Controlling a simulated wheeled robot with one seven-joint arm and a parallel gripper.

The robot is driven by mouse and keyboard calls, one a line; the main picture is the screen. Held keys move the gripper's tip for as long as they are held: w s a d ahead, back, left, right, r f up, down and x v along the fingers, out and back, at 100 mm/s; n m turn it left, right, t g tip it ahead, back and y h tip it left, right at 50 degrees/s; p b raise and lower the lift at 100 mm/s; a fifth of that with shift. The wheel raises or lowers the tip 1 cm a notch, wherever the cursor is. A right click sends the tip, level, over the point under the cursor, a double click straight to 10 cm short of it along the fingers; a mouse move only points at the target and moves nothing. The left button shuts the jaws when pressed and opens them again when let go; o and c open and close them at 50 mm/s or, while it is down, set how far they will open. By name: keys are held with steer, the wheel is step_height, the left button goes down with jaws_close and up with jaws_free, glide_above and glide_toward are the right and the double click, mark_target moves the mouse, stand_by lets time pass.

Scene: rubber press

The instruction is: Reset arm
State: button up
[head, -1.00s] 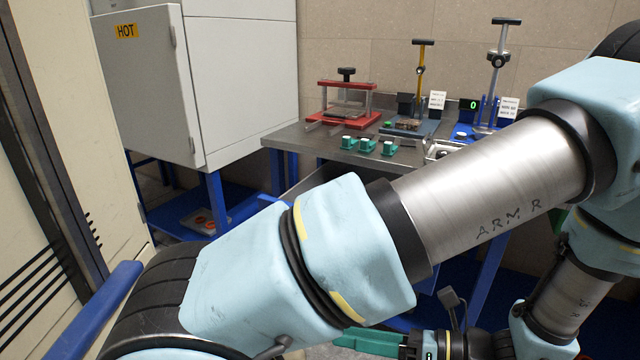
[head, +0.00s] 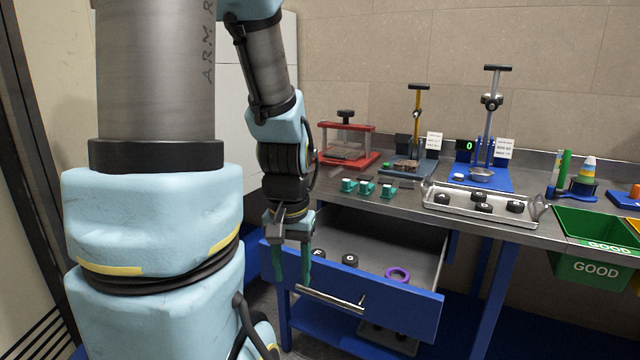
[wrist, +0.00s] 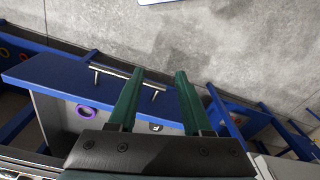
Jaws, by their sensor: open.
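My gripper (head: 292,280) points down in the head view, beside the left part of an open blue drawer (head: 400,305). Its two green fingers are apart with nothing between them. In the wrist view my gripper (wrist: 152,75) shows open and empty above the drawer's front (wrist: 60,72) and its metal handle (wrist: 120,76). My arm stands tall across the left of the head view, partly hiding the white cabinet behind it.
The drawer holds black pucks (head: 349,260) and a purple ring (head: 397,274). On the steel bench stand a red press (head: 347,150), green-and-white parts (head: 366,188), a tray (head: 455,208) of black pucks and a blue-based press (head: 485,175). A green GOOD bin (head: 585,268) hangs at right.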

steer(key=shift+w+a+r+n+t, duration=0.4)
steer(key=shift+w+a+r+n, duration=0.15)
steer(key=shift+a+n, duration=0.25)
steer(key=shift+r, duration=0.1)
stand_by(2.4)
